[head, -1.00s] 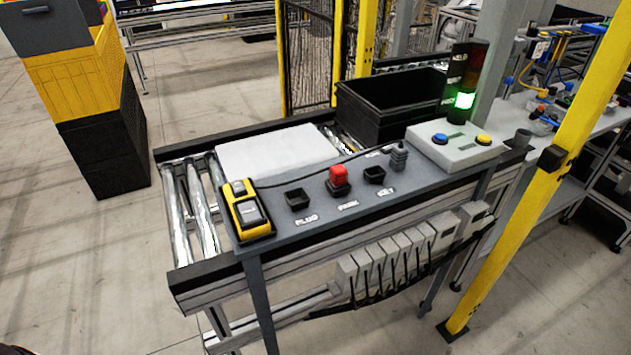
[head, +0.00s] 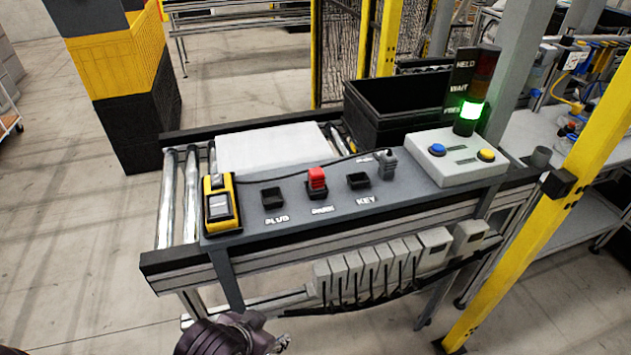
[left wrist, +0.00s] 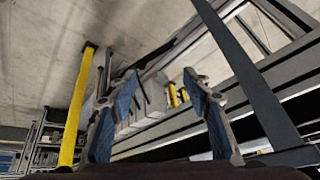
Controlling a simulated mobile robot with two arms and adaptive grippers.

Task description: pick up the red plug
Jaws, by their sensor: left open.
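The red plug (head: 317,178) stands upright in the middle black socket (head: 317,193) of the grey panel (head: 290,220), on the near side of the conveyor. The labels read roughly PLUG, PARK and KEY; the plug is in the PARK one. The sockets at PLUG (head: 272,197) and KEY (head: 358,181) look empty. My left gripper (left wrist: 160,82) is open with nothing between its fingers in the left wrist view. In the head view, the left arm's dark end shows at the bottom edge, in front of and below the panel. The plug is not visible in the left wrist view.
A yellow handheld device (head: 221,204) sits at the panel's left end; a black cable runs to a grey connector (head: 387,164). A button box (head: 456,157) and a lit green stack light (head: 468,112) stand right. A yellow post (head: 540,230) rises at right.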

